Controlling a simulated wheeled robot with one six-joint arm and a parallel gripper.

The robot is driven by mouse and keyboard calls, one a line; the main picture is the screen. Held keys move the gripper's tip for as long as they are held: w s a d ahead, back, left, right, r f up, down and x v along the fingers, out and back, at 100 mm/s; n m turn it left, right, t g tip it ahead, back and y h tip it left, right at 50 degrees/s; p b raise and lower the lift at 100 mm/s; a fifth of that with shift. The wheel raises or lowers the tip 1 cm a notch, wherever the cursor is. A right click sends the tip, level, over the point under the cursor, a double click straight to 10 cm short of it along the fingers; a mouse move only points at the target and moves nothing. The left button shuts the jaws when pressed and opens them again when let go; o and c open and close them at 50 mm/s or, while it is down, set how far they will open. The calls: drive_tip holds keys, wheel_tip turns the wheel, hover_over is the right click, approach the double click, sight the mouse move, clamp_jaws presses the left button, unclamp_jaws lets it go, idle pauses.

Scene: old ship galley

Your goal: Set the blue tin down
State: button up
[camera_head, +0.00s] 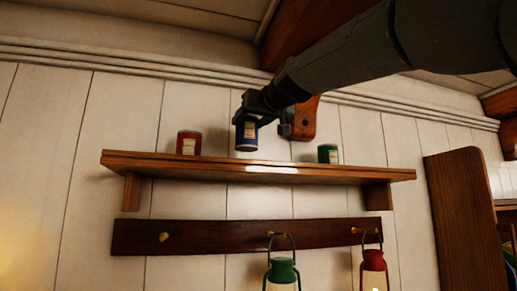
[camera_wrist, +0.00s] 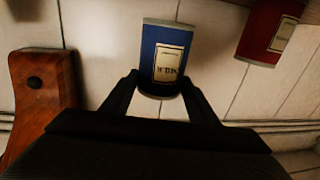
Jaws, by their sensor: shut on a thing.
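The blue tin (camera_head: 246,137) has a pale label and is held by my gripper (camera_head: 252,117) above the wooden shelf (camera_head: 270,172). In the head view its lower end is close over the shelf top, between the red tin and the green tin; I cannot tell whether it touches. In the wrist view the blue tin (camera_wrist: 164,52) sits between the two fingers (camera_wrist: 160,88), which are shut on it near one end. The shelf's top surface is hidden by the low viewing angle.
A red tin (camera_head: 189,143) stands left on the shelf and a green tin (camera_head: 328,153) stands right. A wooden bracket (camera_head: 304,119) is on the wall close to my gripper. Below, a peg rail (camera_head: 210,237) holds a green lantern (camera_head: 282,274) and a red lantern (camera_head: 374,269).

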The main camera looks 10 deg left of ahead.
sight(252, 139)
drive_tip(key=shift+w+d+f, duration=0.15)
drive_tip(key=shift+d+f, duration=0.1)
drive_tip(key=shift+f, duration=0.55)
drive_tip(key=shift+f+b, duration=0.5)
drive_tip(key=shift+f, duration=1.65)
drive_tip(key=shift+a+f, duration=0.1)
drive_tip(key=o, duration=1.5)
drive_tip(key=shift+f, duration=0.1)
drive_tip(key=shift+r, duration=0.2)
drive_tip(key=b+v, duration=0.4)
drive_tip(key=v, duration=0.8)
drive_tip(key=shift+b, duration=0.4)
